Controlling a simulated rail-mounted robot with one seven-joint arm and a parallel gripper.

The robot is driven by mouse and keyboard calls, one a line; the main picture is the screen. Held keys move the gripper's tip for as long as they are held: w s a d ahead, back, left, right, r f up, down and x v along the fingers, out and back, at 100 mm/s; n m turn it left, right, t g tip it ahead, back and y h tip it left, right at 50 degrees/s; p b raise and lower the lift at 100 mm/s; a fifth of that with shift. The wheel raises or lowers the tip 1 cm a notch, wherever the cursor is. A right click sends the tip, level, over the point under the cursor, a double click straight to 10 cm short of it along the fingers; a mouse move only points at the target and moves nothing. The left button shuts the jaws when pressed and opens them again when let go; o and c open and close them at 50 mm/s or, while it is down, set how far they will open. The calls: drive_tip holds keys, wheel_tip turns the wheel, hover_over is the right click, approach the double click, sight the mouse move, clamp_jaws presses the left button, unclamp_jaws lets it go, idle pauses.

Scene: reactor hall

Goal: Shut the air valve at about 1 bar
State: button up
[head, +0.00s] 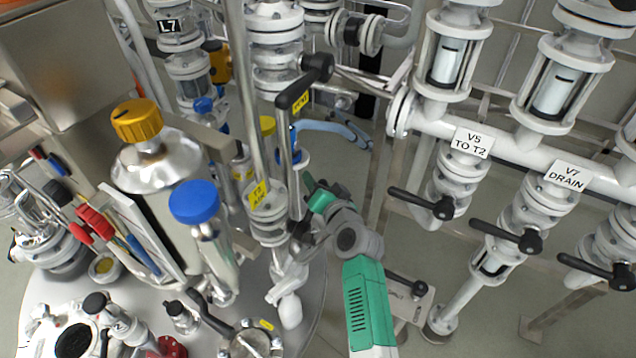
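A yellow tag (258,195), its small print hard to read but possibly "T2 AIR", is on a white flanged fitting (268,225) at the centre. Whether this is the air valve I cannot tell. A long black lever handle (304,82) stands above it beside another yellow tag (300,103). A blue part (290,158) shows behind the pipes. My gripper (312,192) is just right of the tagged fitting, at the end of my green and grey arm. The fitting and pipe partly hide its tips, so its opening and any contact are unclear. No readable pressure gauge shows.
A gold-knobbed vessel (137,120) and a blue-capped cylinder (195,203) crowd the left. Vertical pipes rise close to my gripper. Open floor shows at the lower right.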

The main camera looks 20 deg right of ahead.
drive_tip(key=shift+s+r+p, duration=0.2)
drive_tip(key=shift+s+p, duration=0.1)
drive_tip(key=shift+p, duration=0.05)
drive_tip(key=s+r+p, duration=0.1)
drive_tip(key=s+p, duration=0.1)
drive_tip(key=s, duration=0.5)
drive_tip(key=shift+p, duration=0.4)
drive_tip(key=shift+a+r, duration=0.1)
